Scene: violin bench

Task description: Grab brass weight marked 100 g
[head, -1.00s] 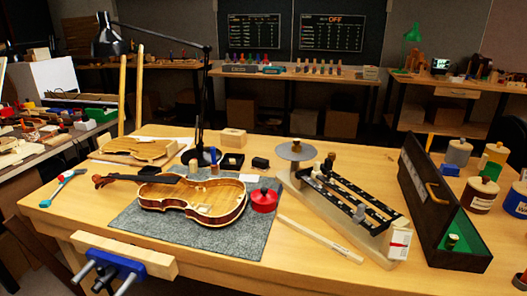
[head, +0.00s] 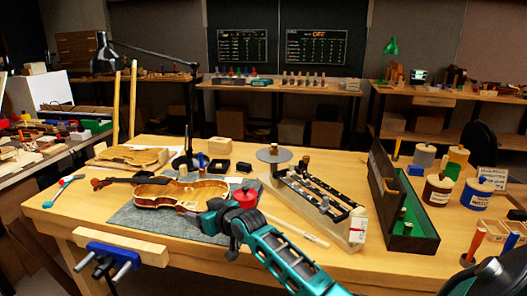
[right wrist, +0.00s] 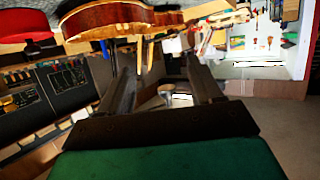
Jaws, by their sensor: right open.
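Small brass-coloured weights show in the head view, but no marking is legible. One (head: 403,213) stands in the open dark case with a green lining, and another (head: 306,160) is on the balance beam. A small piece (head: 275,148) sits at the balance pan. I cannot tell which is the 100 g weight. My right gripper (head: 187,209) is over the front of the grey mat, close to the violin (head: 180,192). Its two fingers are apart and hold nothing in the right wrist view (right wrist: 163,88). My left gripper is out of view.
A red round pot (head: 245,197) stands right of the violin. The balance (head: 315,195) and the open case (head: 420,243) fill the bench's right half. Jars (head: 437,189) stand beyond the case.

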